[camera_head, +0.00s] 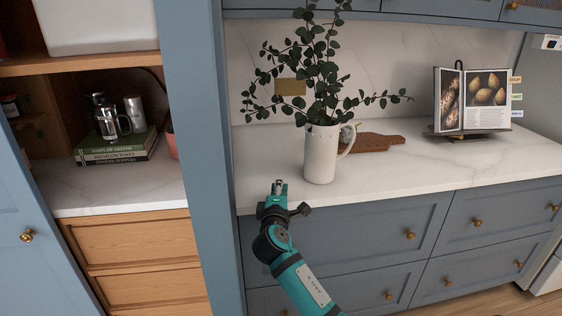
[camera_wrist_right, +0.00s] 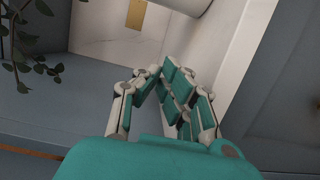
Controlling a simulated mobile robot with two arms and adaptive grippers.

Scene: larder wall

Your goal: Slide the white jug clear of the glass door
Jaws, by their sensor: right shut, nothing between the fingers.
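The white jug (camera_head: 320,155) stands upright on the marble counter, near its left front part, with leafy eucalyptus stems in it and its handle to the right. My right gripper (camera_head: 279,188) is shut and empty at the counter's front edge, left of the jug's base and apart from it. In the right wrist view the fingers (camera_wrist_right: 178,88) are together, and a pale rounded shape at the top looks like part of the jug. I cannot make out a glass door for certain. My left gripper is not in view.
A blue upright panel (camera_head: 200,150) stands left of the jug. A wooden board (camera_head: 375,142) lies behind its handle. A cookbook on a stand (camera_head: 473,100) is farther right. Bare counter (camera_head: 420,160) lies right of the jug. Blue drawers (camera_head: 400,225) are below.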

